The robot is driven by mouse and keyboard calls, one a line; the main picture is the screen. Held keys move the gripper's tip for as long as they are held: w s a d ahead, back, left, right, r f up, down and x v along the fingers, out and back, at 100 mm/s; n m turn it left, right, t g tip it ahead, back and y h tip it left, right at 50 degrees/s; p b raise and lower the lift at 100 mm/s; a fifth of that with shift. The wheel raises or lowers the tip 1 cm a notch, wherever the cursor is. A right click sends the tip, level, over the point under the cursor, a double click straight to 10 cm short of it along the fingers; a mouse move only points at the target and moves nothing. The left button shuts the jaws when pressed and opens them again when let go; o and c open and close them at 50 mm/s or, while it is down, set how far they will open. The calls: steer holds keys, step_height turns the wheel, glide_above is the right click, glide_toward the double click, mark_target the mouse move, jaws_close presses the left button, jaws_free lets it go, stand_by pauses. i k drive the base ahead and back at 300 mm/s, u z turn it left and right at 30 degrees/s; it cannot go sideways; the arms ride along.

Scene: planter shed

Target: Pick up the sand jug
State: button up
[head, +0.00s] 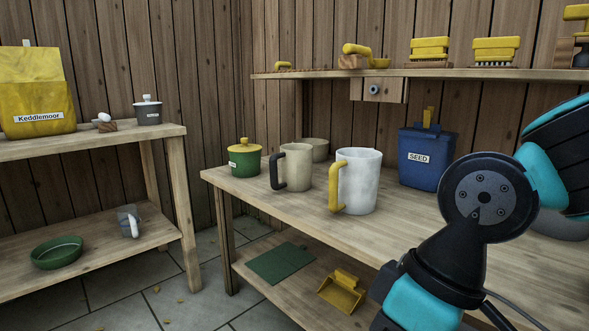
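A beige, sand-coloured jug (299,168) with a black handle on its left side stands upright on the wooden bench (255,190). A white jug (361,180) with a yellow handle stands close to its right, a little nearer to me. No label shows on either jug, and their contents are hidden. My arm fills the lower right of the head view, right of both jugs. The fingers of my gripper do not show.
A wall shelf (330,75) hangs above. The bench's front left is clear.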

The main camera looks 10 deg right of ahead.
mark_target(296, 160)
steer(key=u, duration=0.85)
steer(key=k, duration=1.1)
steer(key=u, duration=0.8)
steer(key=i, duration=2.1)
steer(key=z, duration=1.8)
steer(key=i, duration=1.05)
steer(key=z, duration=1.1)
